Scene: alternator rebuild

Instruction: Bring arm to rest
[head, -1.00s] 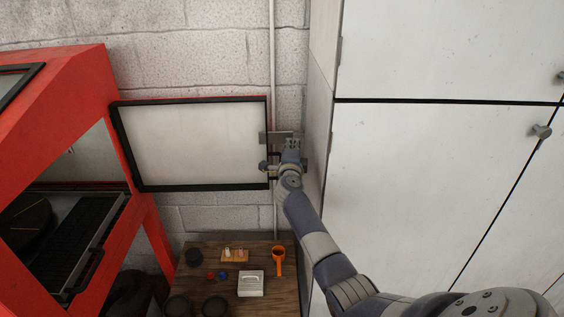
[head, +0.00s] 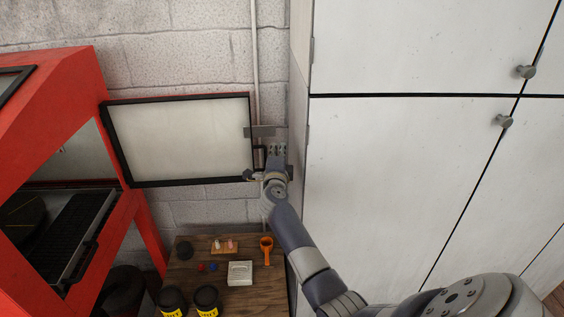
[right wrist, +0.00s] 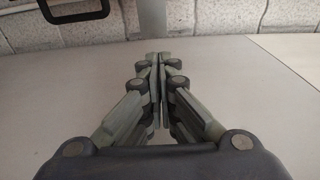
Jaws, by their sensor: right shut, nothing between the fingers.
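My right arm reaches up from the lower right in the head view. Its gripper (head: 277,150) is beside the free edge of the open door (head: 180,140), a pale panel in a black frame on the red cabinet (head: 60,100). In the right wrist view the fingers (right wrist: 158,60) are together and hold nothing. A dark bar (right wrist: 75,14) shows ahead at the upper left there. In the head view I cannot tell whether the gripper touches the door's metal latch plate (head: 259,131). My left gripper is not in view.
White lockers (head: 400,150) stand close on the right of my arm. Below the door, a wooden table (head: 225,292) holds an orange funnel (head: 266,248), a pale box (head: 240,272), small parts and black jars (head: 206,298) with yellow labels. A block wall (head: 180,55) is behind.

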